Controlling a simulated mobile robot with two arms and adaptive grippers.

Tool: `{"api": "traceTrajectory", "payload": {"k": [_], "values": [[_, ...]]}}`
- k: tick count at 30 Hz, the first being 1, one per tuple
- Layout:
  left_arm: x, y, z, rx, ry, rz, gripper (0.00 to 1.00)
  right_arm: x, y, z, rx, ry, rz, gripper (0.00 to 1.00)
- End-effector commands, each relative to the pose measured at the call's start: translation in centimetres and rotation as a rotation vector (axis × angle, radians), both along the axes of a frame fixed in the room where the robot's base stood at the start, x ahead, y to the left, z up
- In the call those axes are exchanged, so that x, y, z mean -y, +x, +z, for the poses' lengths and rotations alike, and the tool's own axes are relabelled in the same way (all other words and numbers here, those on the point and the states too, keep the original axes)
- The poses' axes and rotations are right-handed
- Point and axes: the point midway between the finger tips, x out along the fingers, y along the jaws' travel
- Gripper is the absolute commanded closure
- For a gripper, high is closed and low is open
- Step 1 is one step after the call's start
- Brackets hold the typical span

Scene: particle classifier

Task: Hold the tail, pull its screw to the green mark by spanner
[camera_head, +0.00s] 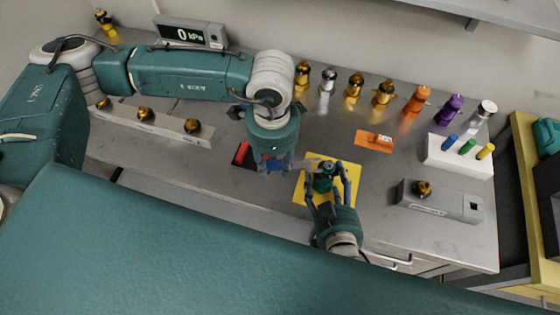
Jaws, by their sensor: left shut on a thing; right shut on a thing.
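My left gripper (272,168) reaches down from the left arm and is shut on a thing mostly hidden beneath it. A thin grey piece (304,163), perhaps the spanner, shows between it and my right gripper. My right gripper (327,180) comes in from below, its fingers on both sides of a dark green part (323,184), which looks like the tail. It is shut on this part, above the yellow mat (346,172). The screw and green mark are too small or hidden to make out.
A red-and-black patch (240,153) lies left of my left gripper. An orange plate (374,141) lies to the right. Several bottles (354,91) stand at the back. A white rack (445,158) and a grey box (440,204) stand right. A display (185,33) reads 0 kPa.

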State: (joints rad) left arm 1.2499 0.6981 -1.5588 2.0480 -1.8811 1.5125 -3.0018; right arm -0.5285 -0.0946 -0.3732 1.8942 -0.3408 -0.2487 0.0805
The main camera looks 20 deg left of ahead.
Motion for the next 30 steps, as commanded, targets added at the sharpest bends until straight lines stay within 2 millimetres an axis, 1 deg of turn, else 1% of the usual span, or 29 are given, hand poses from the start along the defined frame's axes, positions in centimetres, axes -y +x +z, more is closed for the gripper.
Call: {"api": "traceTrajectory", "payload": {"k": [1, 6, 16, 30], "values": [[-0.2, -0.1, 0.0, 0.000, -0.001, 0.000, 1.00, 0.0, -0.1, -0.3, -0.006, -0.001, 0.000, 0.89], [-0.6, -0.2, 0.0, 0.000, -0.001, -0.001, 1.00, 0.0, -0.1, -0.3, -0.006, -0.001, 0.000, 0.89], [-0.6, -0.2, 0.2, 0.001, -0.001, -0.001, 1.00, 0.0, -0.1, -0.3, -0.007, -0.001, 0.001, 0.89], [-1.5, -0.5, 4.5, 0.002, 0.000, 0.000, 1.00, 0.0, -0.1, -0.3, -0.006, -0.001, 0.001, 0.89]]}}
